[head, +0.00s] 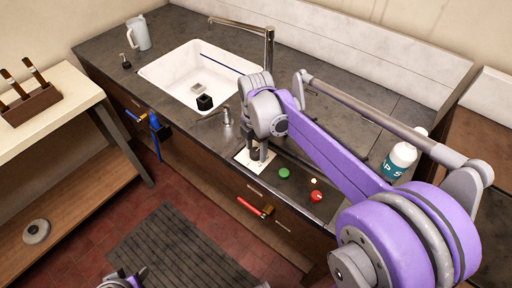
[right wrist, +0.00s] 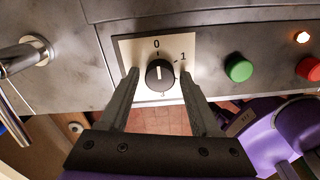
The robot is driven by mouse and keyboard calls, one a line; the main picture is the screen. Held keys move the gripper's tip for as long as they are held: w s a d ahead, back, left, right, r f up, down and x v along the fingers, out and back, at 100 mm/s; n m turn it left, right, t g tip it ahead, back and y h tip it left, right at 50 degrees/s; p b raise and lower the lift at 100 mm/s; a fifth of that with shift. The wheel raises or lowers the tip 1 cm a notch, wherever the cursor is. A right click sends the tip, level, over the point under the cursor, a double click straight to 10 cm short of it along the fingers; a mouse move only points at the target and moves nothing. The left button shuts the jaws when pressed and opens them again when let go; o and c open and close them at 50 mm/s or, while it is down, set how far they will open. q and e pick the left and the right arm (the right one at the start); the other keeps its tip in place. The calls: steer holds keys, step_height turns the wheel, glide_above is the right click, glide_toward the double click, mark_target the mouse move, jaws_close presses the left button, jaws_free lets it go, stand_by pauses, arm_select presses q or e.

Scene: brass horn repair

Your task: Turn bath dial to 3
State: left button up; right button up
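The bath dial (right wrist: 160,76) is a round black knob with a white line, on a pale plate (right wrist: 128,50) marked 0 at the top and 1 at the upper right. The line runs roughly upright, in line with the 0; lower marks are partly hidden. In the head view the plate (head: 243,158) lies on the counter's front part, and my right gripper (head: 259,153) is over it, hiding the dial. In the right wrist view my right gripper (right wrist: 157,75) is open, one finger either side of the dial, with gaps showing. My left gripper cannot be made out.
A green button (head: 284,173), red button (head: 316,196) and small lit lamp (right wrist: 302,37) sit right of the plate. A tap (head: 226,115) stands left of it. A white sink (head: 165,72) and white bottle (head: 400,158) are on the counter. Blue (head: 156,128) and red-handled (head: 250,207) tools hang in front.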

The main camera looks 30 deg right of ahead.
jaws_close()
